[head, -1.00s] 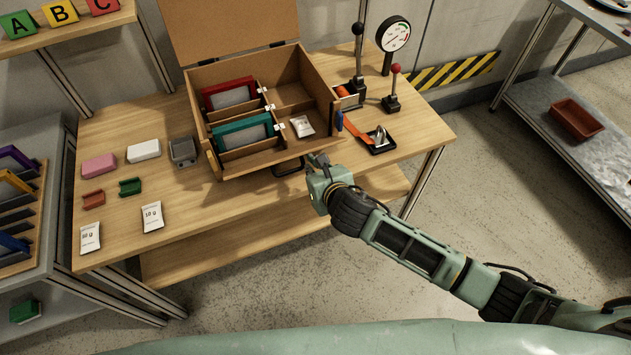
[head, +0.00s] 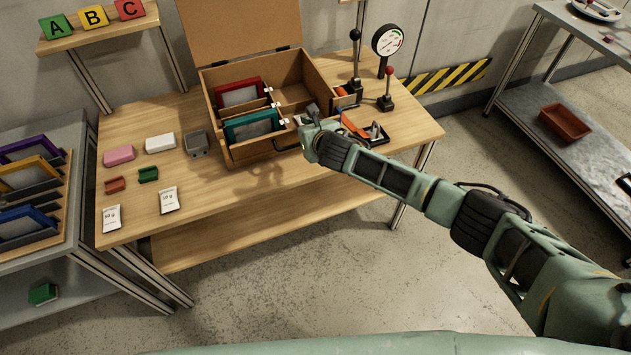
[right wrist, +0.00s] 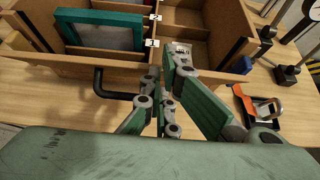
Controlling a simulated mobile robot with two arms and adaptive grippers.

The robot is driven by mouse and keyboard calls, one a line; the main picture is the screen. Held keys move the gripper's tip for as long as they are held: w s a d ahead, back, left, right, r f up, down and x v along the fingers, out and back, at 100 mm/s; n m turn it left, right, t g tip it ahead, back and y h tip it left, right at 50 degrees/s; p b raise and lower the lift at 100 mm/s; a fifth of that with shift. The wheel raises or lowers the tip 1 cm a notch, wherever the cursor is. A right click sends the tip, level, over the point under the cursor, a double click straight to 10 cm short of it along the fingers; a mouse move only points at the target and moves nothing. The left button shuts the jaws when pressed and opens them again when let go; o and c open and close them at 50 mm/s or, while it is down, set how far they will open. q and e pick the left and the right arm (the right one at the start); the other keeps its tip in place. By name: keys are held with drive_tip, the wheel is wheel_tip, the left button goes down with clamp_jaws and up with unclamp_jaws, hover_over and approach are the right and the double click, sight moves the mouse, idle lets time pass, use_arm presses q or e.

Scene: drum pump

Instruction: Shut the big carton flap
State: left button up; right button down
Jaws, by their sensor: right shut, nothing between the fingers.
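The brown carton (head: 258,151) stands on the wooden table with its big flap (head: 238,30) raised upright at the back. A red-framed panel (head: 240,92) and a teal-framed panel (head: 252,125) stand in its left compartments. My right gripper (head: 309,112) is at the carton's front right corner, by the front right compartment. In the right wrist view its fingers (right wrist: 166,75) are shut and empty, by the front wall near a small white packet (right wrist: 183,50). The big flap is out of that view. My left gripper is not in view.
A black handle (right wrist: 112,90) sticks out at the carton's front. Right of the carton are a black tray with an orange-handled tool (head: 355,126), two levers (head: 387,90) and a gauge (head: 390,40). Small blocks and packets (head: 168,200) lie on the left of the table.

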drive_tip(key=w, duration=0.3)
drive_tip(key=shift+w+a+r, duration=0.1)
drive_tip(key=shift+w+r, duration=0.05)
drive_tip(key=shift+w, duration=0.05)
drive_tip(key=shift+w+a+r, duration=0.2)
drive_tip(key=shift+r, duration=0.1)
drive_tip(key=shift+w+a+r, duration=0.1)
drive_tip(key=shift+w+r, duration=0.05)
drive_tip(key=shift+w, duration=0.15)
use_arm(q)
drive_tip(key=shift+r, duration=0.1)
